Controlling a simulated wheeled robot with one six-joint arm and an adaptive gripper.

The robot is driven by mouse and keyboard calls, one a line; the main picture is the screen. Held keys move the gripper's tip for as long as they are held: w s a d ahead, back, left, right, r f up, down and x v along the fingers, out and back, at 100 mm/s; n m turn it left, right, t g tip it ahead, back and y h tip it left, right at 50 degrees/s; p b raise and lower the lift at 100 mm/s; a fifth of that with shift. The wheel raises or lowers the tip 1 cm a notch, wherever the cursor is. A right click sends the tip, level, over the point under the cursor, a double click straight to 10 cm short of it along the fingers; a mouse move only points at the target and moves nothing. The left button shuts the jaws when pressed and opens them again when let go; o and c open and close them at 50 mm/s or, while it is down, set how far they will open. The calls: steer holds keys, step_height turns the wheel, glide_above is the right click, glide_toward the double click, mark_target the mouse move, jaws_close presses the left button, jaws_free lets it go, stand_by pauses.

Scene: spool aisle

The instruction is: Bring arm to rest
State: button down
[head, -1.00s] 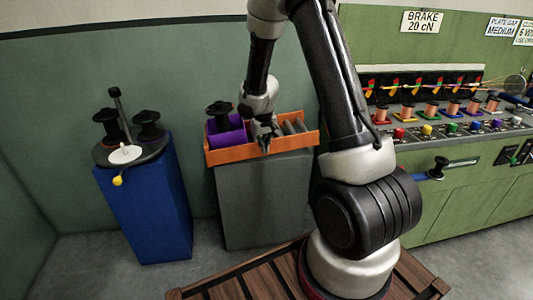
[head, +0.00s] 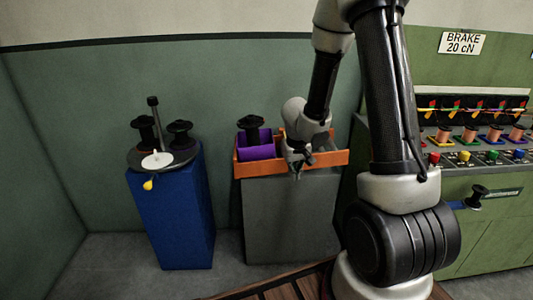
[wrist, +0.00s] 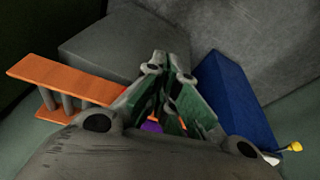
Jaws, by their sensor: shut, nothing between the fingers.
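My gripper (head: 297,172) hangs fingers down in front of the orange tray in the head view. Its fingers are shut and empty; they also fill the middle of the wrist view (wrist: 168,62). The orange tray (head: 262,170) sits on a grey pedestal (head: 290,222). My gripper hides part of the tray's middle. In the wrist view, the tray (wrist: 70,80) shows at the left with grey cylinders, and a bit of purple shows between my fingers.
A blue pedestal (head: 172,220) at the left carries a round dark stand with black spools (head: 180,133) and a yellow knob (head: 148,185). A green machine bench (head: 500,210) with coloured spools stands at the right. Open floor shows between the pedestals.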

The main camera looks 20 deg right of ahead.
steer(key=s+d+r+n+g+h, duration=0.2)
steer(key=s+d+r+n+h, duration=0.15)
steer(key=s+d+r, duration=0.7)
steer(key=s+a+r+m+t+y, duration=0.1)
steer(key=s+a+r+y, duration=0.1)
steer(key=s+a+r, duration=0.3)
steer(key=s+a+r+m+t+y, duration=0.1)
steer(key=s+a+r+t+y, duration=0.1)
steer(key=s+r, duration=0.8)
steer(key=shift+a+r+t+y, duration=0.4)
steer(key=shift+a+r, duration=0.3)
steer(key=shift+a, duration=0.65)
